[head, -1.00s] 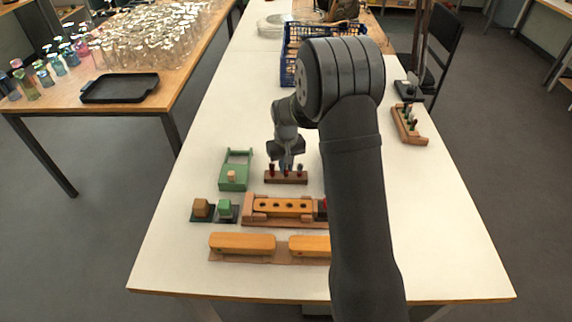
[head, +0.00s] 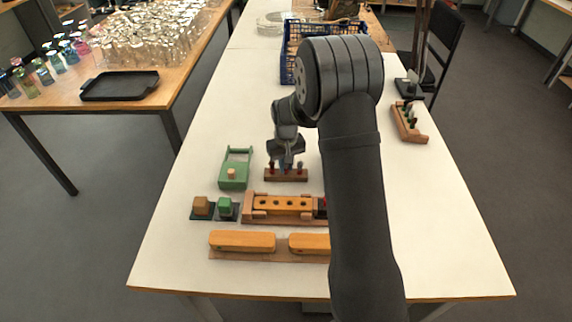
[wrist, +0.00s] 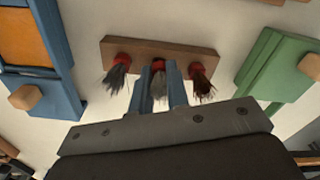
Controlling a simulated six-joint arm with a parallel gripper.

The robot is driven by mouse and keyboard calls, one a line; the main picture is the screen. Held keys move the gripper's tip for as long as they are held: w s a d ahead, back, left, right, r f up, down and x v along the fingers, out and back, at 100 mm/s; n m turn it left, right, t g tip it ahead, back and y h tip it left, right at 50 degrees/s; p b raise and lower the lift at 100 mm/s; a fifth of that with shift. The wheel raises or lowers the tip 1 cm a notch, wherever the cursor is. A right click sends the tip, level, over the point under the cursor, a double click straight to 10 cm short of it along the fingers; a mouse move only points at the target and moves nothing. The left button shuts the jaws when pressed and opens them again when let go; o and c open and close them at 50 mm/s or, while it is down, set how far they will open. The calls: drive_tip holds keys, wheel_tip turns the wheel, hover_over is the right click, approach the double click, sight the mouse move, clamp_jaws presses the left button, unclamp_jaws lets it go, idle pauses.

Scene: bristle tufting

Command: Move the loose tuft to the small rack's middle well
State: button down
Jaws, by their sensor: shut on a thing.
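The small rack (head: 299,177) is a brown wooden bar on the white table, beyond the orange block with holes. The wrist view also shows the small rack (wrist: 135,47), with a dark tuft with a red band (wrist: 119,70) at its left and another (wrist: 201,80) at its right. My gripper (wrist: 159,95) has its blue fingers shut on the loose tuft (wrist: 158,67), a grey-bristled one with a red band. The tuft is in line with the rack's middle, between the other two. The fingers hide its sides, and I cannot tell how deep it sits.
A green fixture (head: 235,172) stands left of the rack. The orange block with holes (head: 283,206) and two long orange blocks (head: 243,241) lie nearer. A second rack (head: 409,124) stands at the right, and a blue crate (head: 290,55) at the back. My arm hides part of the table.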

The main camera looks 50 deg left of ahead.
drive_tip(key=shift+f, duration=0.4)
idle(0.3)
drive_tip(key=c, duration=1.3)
unclamp_jaws()
drive_tip(key=shift+o, duration=0.3)
drive_tip(key=o, duration=0.3)
drive_tip(key=shift+r, duration=0.1)
drive_tip(key=shift+r, duration=3.45)
